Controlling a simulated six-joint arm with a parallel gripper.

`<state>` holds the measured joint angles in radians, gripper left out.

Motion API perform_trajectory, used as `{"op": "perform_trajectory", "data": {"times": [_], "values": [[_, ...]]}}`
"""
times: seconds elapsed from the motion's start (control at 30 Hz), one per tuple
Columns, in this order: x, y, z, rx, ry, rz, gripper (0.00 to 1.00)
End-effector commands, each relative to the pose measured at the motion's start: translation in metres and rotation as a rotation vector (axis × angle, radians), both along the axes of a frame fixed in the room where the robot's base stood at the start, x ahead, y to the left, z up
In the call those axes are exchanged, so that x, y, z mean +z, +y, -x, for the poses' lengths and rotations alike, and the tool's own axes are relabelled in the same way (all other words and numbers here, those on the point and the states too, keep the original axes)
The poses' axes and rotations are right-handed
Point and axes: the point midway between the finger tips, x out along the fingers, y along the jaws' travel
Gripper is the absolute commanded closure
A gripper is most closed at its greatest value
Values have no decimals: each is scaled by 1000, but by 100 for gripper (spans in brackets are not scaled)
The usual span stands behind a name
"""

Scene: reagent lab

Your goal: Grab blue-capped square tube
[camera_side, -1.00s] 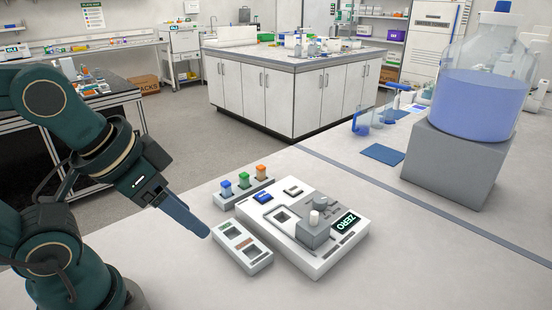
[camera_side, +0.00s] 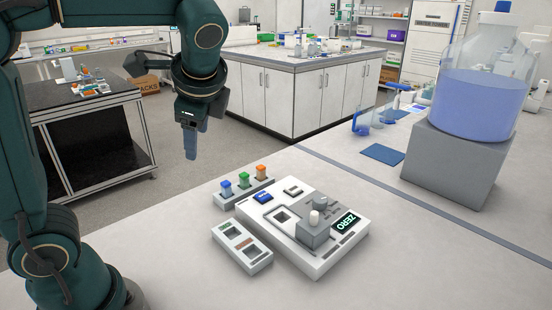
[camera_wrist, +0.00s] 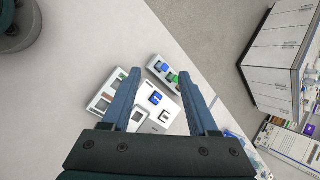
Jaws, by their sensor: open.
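The blue-capped square tube (camera_side: 226,187) stands upright at the left end of a small grey rack (camera_side: 244,191) on the bench. A green-capped tube (camera_side: 244,180) and an orange-capped tube (camera_side: 261,172) stand beside it in the same rack. In the wrist view the blue cap (camera_wrist: 162,67) shows between my two fingers, some distance beyond them. My gripper (camera_side: 191,158) points down, open and empty, above and to the left of the rack in the side view. Its two fingers are spread wide in the wrist view (camera_wrist: 165,90).
A white instrument (camera_side: 318,265) with a blue button, a grey block and a ZERO display stands right of the rack. A white two-slot holder (camera_side: 242,248) sits in front. A large flask of blue liquid (camera_side: 480,100) stands on a grey block (camera_side: 455,165).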

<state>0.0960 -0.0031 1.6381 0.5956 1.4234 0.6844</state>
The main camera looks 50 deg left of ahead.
Motion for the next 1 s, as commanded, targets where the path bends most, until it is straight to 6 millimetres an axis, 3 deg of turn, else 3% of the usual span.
{"op": "perform_trajectory", "data": {"times": [0.1, 0.3, 0.8, 1.0], "values": [[-2, 19, -27, -124, 172, -171, 40], [-3, 39, -56, -251, 387, -371, 40], [-8, 55, -93, -378, 702, -621, 40], [-62, 56, -92, -381, 711, -620, 40]]}}
